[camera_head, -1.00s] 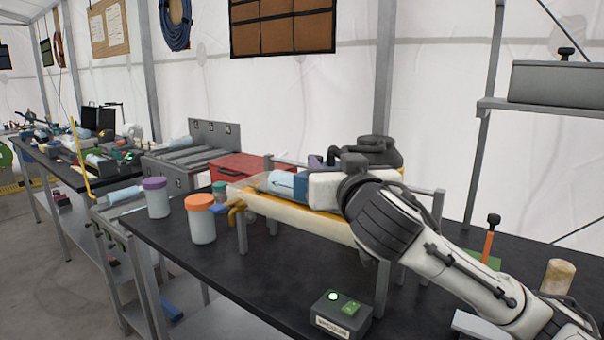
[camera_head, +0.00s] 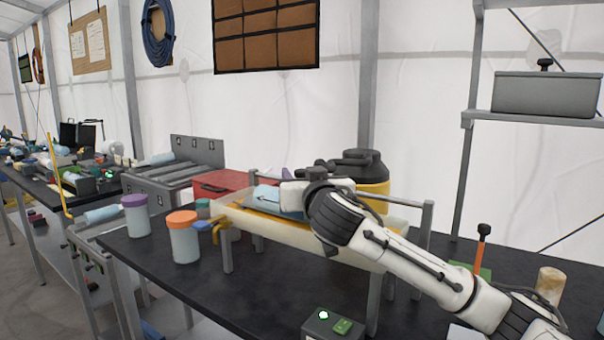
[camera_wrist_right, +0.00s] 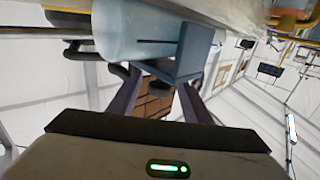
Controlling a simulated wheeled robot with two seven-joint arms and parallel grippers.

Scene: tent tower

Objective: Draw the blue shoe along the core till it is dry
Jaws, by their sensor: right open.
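The light blue core (camera_head: 267,193) lies in a long tray (camera_head: 310,234) on a raised frame on the bench. It fills the top of the right wrist view (camera_wrist_right: 140,35) as a pale cylinder. The blue shoe (camera_wrist_right: 192,55) is a blue-grey angled piece against the core, at the far end of my right gripper's fingers. My right gripper (camera_wrist_right: 160,92) is open, its two fingers spread below the shoe and core. In the head view my right wrist hides the fingers and part of the core. My left gripper is not in view.
An orange-lidded jar (camera_head: 182,240) and a purple-lidded jar (camera_head: 136,216) stand left of the tray. A black-and-yellow jug (camera_head: 372,185) and red case (camera_head: 222,184) stand behind. A box with a green light (camera_head: 338,325) is in front. Bare bench (camera_head: 265,275) shows beneath the frame.

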